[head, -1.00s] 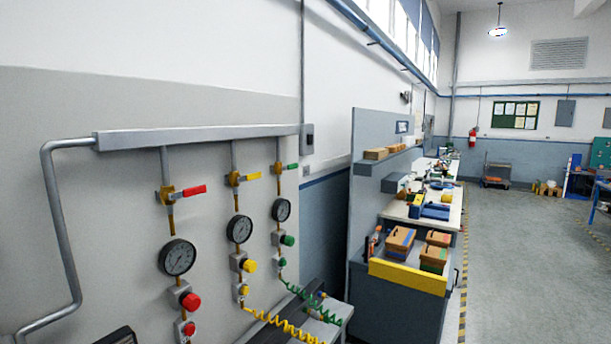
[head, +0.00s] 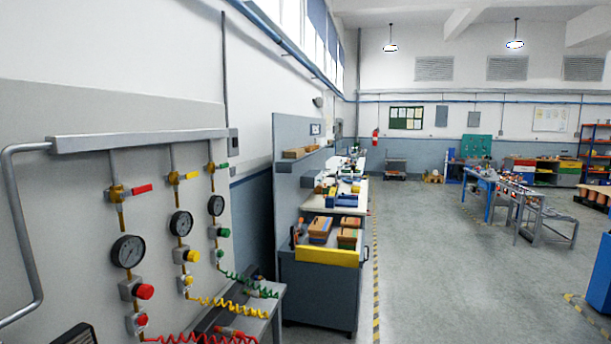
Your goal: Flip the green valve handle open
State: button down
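The green valve handle (head: 223,165) is on the farthest of three valve lines on the grey wall panel at left. It sticks out sideways to the right, across its vertical pipe, just under the grey header pipe (head: 140,140). A red handle (head: 142,189) and a yellow handle (head: 192,176) on the nearer lines also stick out sideways. Below the green handle are a gauge (head: 216,205), a green knob (head: 223,232) and a coiled green hose (head: 248,284). My gripper is not in view.
A grey bench (head: 262,306) stands below the valve panel. A workbench with a yellow-fronted drawer (head: 326,256) and boxes stands to its right. The grey floor (head: 430,270) is open on the right, with work tables farther back.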

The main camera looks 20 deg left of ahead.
aim_at(225, 165)
jog(key=z, duration=0.2)
jog(key=k, duration=0.3)
jog(key=u, duration=0.05)
jog(key=i, duration=1.35)
jog(key=u, duration=0.75)
jog(key=i, duration=1.4)
jog(key=u, duration=1.8)
jog(key=i, duration=0.8)
jog(key=u, duration=0.85)
